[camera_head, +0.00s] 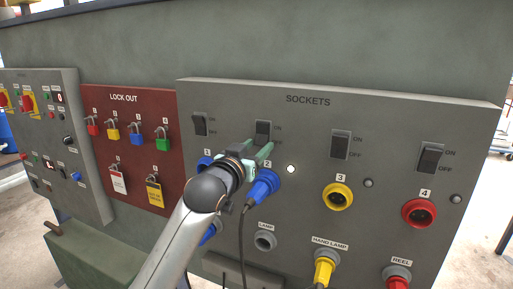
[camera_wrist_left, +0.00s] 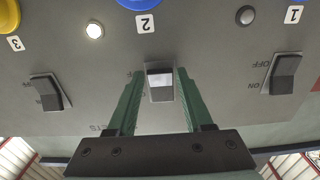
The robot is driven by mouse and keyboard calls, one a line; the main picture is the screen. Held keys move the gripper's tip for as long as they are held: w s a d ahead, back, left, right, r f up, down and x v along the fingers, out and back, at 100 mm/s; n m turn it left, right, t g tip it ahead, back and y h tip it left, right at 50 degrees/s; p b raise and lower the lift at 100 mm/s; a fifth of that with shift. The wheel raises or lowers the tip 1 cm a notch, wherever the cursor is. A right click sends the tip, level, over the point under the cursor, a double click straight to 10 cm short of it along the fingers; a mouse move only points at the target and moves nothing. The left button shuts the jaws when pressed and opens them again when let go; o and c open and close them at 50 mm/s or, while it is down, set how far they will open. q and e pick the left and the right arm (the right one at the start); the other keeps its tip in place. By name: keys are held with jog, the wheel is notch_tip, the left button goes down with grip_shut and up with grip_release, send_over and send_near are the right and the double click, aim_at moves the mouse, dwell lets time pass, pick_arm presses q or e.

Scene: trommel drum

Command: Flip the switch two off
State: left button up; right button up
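Switch two (camera_head: 263,127) is a dark rocker switch on the grey SOCKETS panel, above blue socket 2 (camera_head: 263,184). The round lamp beside that socket (camera_head: 291,169) glows white. My left gripper (camera_head: 258,153) has green fingers and stands just in front of switch two, covering its lower part in the head view. In the left wrist view, upside down, switch two (camera_wrist_left: 160,84) shows between the two spread fingers with a pale, bright face. The gripper is open; whether a finger touches the switch I cannot tell. My right gripper is not in view.
Switch 1 (camera_head: 201,124), switch 3 (camera_head: 340,145) and switch 4 (camera_head: 431,158) flank it. A plug with a hanging cable sits at socket 2, below my gripper. The red LOCK OUT board (camera_head: 130,150) with padlocks is at left.

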pick_arm(q)
grip_shut()
jog(key=f+t+b, duration=0.1)
jog(key=t+b, duration=0.1)
jog(key=b, duration=0.2)
jog(key=shift+w+f+h+b, duration=0.1)
jog(key=shift+w+h+b, duration=0.1)
jog(key=shift+h+b, duration=0.15)
jog(key=shift+w+d+t+b, duration=0.1)
jog(key=shift+t+b, duration=0.2)
jog(key=shift+b, duration=0.1)
jog(key=shift+r, duration=0.25)
jog(key=shift+o, duration=2)
grip_release()
jog(key=shift+f, duration=0.1)
jog(key=b+v, duration=0.2)
jog(key=v, duration=1)
jog(key=shift+s, duration=0.25)
